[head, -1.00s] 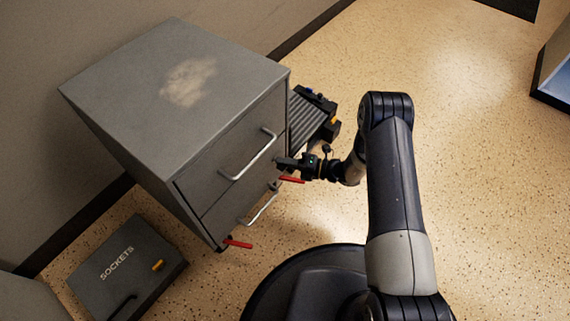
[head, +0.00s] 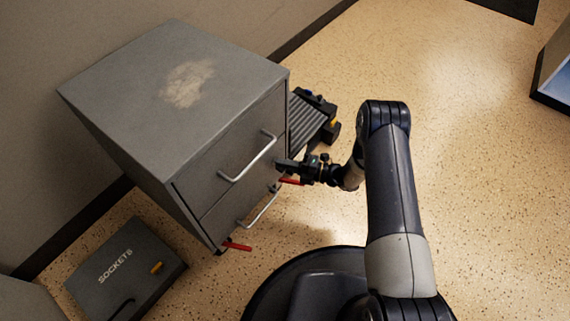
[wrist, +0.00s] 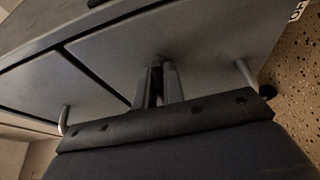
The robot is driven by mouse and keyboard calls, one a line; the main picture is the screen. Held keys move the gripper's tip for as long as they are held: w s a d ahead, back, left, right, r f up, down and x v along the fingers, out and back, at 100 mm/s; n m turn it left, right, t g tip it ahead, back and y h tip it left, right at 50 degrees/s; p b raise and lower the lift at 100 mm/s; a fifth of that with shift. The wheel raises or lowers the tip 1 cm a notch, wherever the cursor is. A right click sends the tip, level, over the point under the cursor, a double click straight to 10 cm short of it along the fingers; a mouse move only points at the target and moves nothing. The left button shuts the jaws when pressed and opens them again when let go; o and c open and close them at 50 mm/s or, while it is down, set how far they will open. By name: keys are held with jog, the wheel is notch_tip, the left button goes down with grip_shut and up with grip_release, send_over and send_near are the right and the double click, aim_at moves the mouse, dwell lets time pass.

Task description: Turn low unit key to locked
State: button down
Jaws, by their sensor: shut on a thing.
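The low unit (head: 215,140) is a grey two-drawer cabinet against the wall, with a worn pale patch on its top. My gripper (head: 282,166) is at the right side of its drawer front, between the two bar handles in height. In the wrist view my gripper's fingers (wrist: 157,72) are close together with their tips at the drawer front. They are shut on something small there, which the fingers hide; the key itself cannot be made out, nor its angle.
Bar handles show on the upper drawer (head: 248,157) and lower drawer (head: 260,207). Red tabs (head: 237,246) stick out near the cabinet's foot. A case marked SOCKETS (head: 125,265) lies on the floor at left. A dark ribbed object (head: 308,118) stands behind my gripper.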

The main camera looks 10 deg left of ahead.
jog(key=c, duration=1.5)
grip_release()
jog(key=shift+d, duration=0.1)
jog(key=d+p, duration=0.3)
jog(key=d, duration=0.7)
jog(key=shift+d, duration=0.3)
jog(key=a+b, duration=0.3)
jog(key=a, duration=0.8)
jog(key=shift+d, duration=0.1)
